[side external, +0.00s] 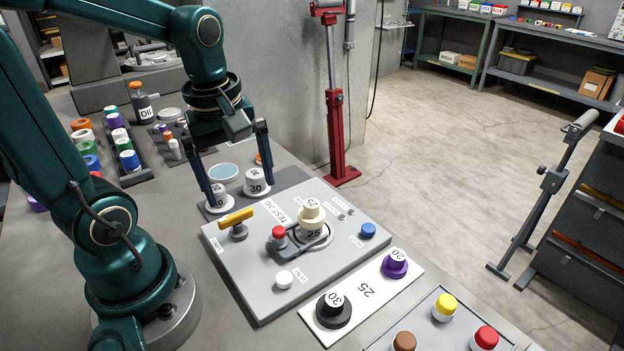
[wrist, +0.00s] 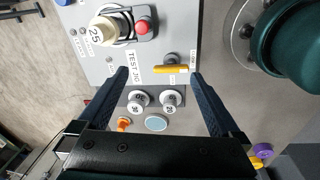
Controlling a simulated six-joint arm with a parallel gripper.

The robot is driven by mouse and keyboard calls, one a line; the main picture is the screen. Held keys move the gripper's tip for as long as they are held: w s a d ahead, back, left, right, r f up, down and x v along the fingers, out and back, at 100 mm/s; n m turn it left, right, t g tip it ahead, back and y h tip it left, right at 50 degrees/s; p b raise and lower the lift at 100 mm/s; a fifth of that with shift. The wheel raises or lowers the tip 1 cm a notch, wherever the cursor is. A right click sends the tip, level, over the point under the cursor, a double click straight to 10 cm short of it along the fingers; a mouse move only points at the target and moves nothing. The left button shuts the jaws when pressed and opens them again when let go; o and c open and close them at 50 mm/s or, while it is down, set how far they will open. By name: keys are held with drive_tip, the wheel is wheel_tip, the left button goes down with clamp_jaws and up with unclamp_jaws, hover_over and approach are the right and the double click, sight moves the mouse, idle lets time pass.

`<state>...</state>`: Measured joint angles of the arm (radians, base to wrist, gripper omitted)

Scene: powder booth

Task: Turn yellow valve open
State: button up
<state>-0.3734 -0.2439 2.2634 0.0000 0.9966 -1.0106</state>
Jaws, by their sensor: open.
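The yellow valve handle (side external: 236,217) is a short bar on a grey stem at the left corner of the grey test jig panel (side external: 262,292). In the wrist view the yellow handle (wrist: 171,69) lies crosswise between my fingertips, closer to the right one. My gripper (side external: 241,187) is wide open and empty, its two dark blue fingers pointing down. In the side view it is behind the handle, around the white weights, and apart from the handle. The wrist view shows both fingers of my gripper (wrist: 158,73). The exact fingertip height is unclear.
Two white weights (side external: 256,182) stand behind the panel. A cream weight marked 25 (side external: 312,228) sits on the panel beside a red knob (side external: 278,232). A white button (side external: 284,279) and blue button (side external: 368,230) are nearby. Black and purple weights sit on a white plate (side external: 402,287).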

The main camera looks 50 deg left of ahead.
sight(235, 214)
drive_tip(key=a, duration=0.1)
drive_tip(key=f+n+g, duration=0.1)
drive_tip(key=a+f+n, duration=0.1)
drive_tip(key=shift+s+a+f+h, duration=0.1)
drive_tip(key=shift+s+a+h, duration=0.2)
drive_tip(key=shift+a, duration=0.05)
drive_tip(key=shift+f, duration=2.55)
drive_tip(key=c, duration=1.2)
